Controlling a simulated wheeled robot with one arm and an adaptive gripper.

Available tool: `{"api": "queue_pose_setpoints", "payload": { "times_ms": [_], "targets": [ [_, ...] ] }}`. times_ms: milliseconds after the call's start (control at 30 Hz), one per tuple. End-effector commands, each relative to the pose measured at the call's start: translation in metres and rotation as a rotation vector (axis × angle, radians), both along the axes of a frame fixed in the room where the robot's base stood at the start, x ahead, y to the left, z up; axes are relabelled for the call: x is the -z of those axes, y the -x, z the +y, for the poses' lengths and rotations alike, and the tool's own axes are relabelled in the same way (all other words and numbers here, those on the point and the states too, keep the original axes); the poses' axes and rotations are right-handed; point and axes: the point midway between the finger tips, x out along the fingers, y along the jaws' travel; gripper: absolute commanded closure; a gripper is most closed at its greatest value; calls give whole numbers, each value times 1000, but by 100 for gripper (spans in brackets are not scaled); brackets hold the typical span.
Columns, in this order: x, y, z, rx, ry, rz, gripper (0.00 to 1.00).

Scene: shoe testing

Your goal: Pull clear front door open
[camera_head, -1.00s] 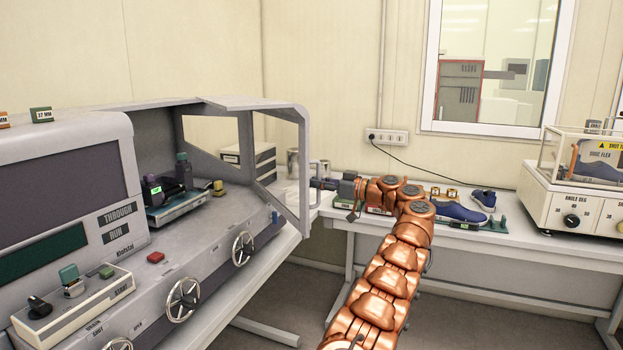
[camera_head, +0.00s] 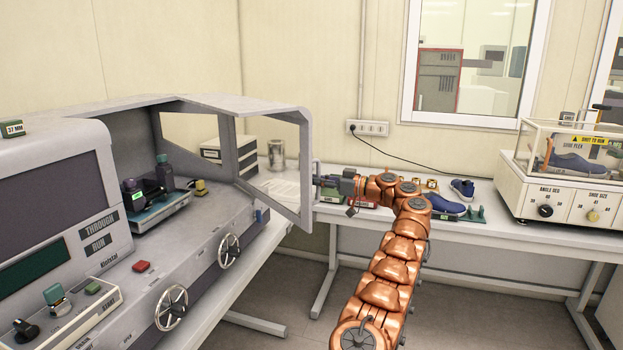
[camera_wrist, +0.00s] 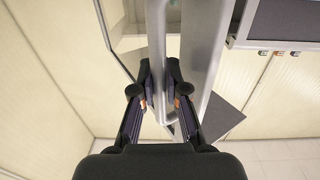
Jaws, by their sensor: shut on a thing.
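The clear front door (camera_head: 306,170) of the grey testing machine (camera_head: 185,235) stands swung out at the machine's right end. It has a grey frame around a see-through pane. My gripper (camera_head: 318,181) is at the door's outer edge, on its right side. In the wrist view, the two dark fingers (camera_wrist: 159,75) are closed in on a slim grey bar (camera_wrist: 157,38) beside the wider grey door frame (camera_wrist: 203,50). The exact contact at the fingertips is partly hidden by the fingers.
Handwheels (camera_head: 229,250) and a red button (camera_head: 141,266) sit on the machine's front. A bench (camera_head: 500,226) behind my arm carries a blue shoe (camera_head: 445,204) and a flex tester (camera_head: 545,207). Open floor lies between machine and bench.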

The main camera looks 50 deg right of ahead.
Motion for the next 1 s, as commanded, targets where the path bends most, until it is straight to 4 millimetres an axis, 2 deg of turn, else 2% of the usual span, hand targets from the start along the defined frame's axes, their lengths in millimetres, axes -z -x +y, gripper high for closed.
{"api": "queue_pose_setpoints", "payload": {
  "times_ms": [167, 667, 700, 933, 1000],
  "targets": [
    [-2, 5, -7, 6, -1, -2, 100],
    [-1, 7, -9, 6, -1, -3, 100],
    [-1, 7, -9, 6, -1, -3, 86],
    [-1, 5, -7, 3, -1, -2, 62],
    [-1, 5, -7, 3, -1, -2, 61]
  ]
}}
